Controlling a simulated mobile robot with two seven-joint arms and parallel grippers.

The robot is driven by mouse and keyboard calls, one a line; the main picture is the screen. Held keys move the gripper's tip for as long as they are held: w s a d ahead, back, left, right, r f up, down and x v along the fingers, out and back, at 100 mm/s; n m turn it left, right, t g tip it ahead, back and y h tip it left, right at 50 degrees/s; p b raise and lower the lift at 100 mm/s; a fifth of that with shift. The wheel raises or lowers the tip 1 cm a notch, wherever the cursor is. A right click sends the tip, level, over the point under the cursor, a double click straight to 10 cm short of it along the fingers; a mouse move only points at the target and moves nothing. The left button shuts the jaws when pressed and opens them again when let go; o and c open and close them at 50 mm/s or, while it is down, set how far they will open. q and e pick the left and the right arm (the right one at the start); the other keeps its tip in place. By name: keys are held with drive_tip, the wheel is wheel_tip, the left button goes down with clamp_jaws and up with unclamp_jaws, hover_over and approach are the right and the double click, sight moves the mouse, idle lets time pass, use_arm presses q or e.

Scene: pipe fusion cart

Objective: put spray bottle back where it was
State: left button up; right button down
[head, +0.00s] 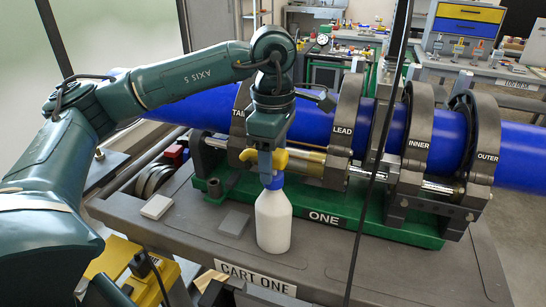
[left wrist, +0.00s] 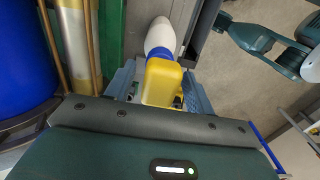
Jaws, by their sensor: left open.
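The spray bottle (head: 273,220) has a white body, a blue collar and a yellow trigger head. It stands upright on the grey top of the cart (head: 340,270), in front of the green pipe clamp base. My left gripper (head: 268,172) points down over it, with its fingers at the yellow head. In the left wrist view the yellow head (left wrist: 162,82) lies between the two spread blue-grey fingers (left wrist: 158,76), with the white body beyond. The fingers look open; contact with the head cannot be told. My right gripper does not show.
A blue pipe (head: 436,135) runs through the black clamp rings (head: 418,145) close behind the bottle. A white block (head: 157,207) and a flat grey square (head: 233,223) lie left of it. The cart top is clear to the bottle's right front. Benches stand behind.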

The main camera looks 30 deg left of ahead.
use_arm(q)
drive_tip(key=shift+r, duration=0.1)
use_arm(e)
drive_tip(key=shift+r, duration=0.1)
use_arm(q)
drive_tip(key=shift+r, duration=0.25)
wheel_tip(320, 180, up, 6)
drive_tip(key=shift+r, duration=0.2)
wheel_tip(320, 180, up, 4)
drive_tip(key=shift+r+p, duration=0.25)
drive_tip(key=shift+p, duration=0.3)
drive_tip(key=shift+r, duration=0.4)
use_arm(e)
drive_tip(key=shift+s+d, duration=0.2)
